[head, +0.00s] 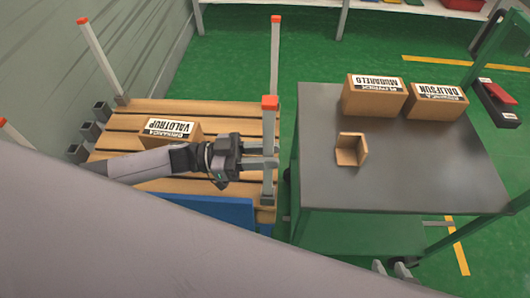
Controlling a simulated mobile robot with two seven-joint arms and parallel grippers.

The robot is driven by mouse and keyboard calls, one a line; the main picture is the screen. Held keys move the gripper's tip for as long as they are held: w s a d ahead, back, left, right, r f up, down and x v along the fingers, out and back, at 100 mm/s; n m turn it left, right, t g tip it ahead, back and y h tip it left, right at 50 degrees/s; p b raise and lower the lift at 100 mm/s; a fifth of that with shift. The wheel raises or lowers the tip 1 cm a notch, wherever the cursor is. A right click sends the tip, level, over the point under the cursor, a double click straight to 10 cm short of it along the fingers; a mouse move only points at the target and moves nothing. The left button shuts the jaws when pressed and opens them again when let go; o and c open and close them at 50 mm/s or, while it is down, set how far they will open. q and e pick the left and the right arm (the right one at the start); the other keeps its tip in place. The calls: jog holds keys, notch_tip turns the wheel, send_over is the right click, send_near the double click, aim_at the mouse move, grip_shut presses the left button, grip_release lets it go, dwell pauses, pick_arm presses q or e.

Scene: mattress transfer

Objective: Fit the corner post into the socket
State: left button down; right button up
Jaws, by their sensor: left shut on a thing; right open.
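A grey corner post (269,125) with an orange top stands about upright at the near right corner of the wooden pallet (130,122). My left gripper (262,156) reaches in from the left and is shut on this post around its middle. The post's lower end is at the pallet's corner; I cannot tell whether it is inside a socket, and no socket shows clearly there. Other orange-topped posts stand at the far left corner (98,58), the far right corner (275,55) and the near left.
A labelled box (180,140) lies on the pallet, behind my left arm. Several dark square tubes (90,131) line its left side. A blue panel (225,211) lies at the front. The grey-topped cart (410,165) on the right holds two boxes and a cardboard corner piece (349,151).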

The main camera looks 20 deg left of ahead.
aim_at(264, 100)
pick_arm(q)
jog(key=shift+r, duration=0.1)
jog(key=shift+f+b, duration=1.1)
jog(key=shift+f, duration=0.45)
jog(key=c, duration=0.8)
grip_release()
notch_tip(264, 100, up, 20)
jog(key=p, duration=0.5)
